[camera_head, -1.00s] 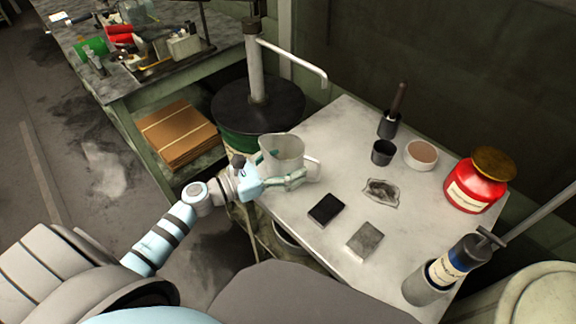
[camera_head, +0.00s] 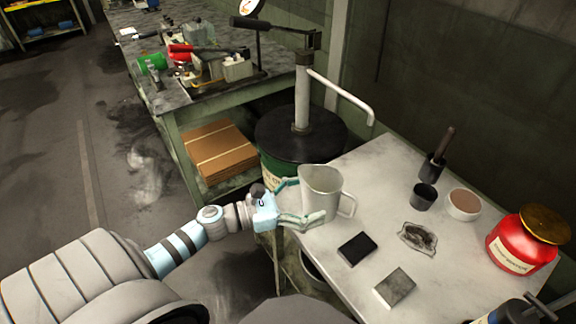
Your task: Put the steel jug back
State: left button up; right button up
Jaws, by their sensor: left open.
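The steel jug (camera_head: 322,190) stands upright near the left edge of the pale table (camera_head: 395,165), its handle pointing right. My left gripper (camera_head: 305,204) is at the jug's left side with its fingers open. One finger lies in front of the jug's lower part. The other is at its back left and is partly hidden, so I cannot tell whether either finger touches the jug. My right gripper is not in view.
On the table are a black square (camera_head: 357,249), a grey block (camera_head: 395,288), a dark cup (camera_head: 424,197), a round bowl (camera_head: 464,205) and a red jar (camera_head: 518,245). A dark-topped drum (camera_head: 285,135) stands behind. A cluttered bench (camera_head: 200,95) is at the back left.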

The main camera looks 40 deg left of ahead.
pick_arm(q)
jog(key=v, duration=0.5)
jog(key=p+v, duration=0.3)
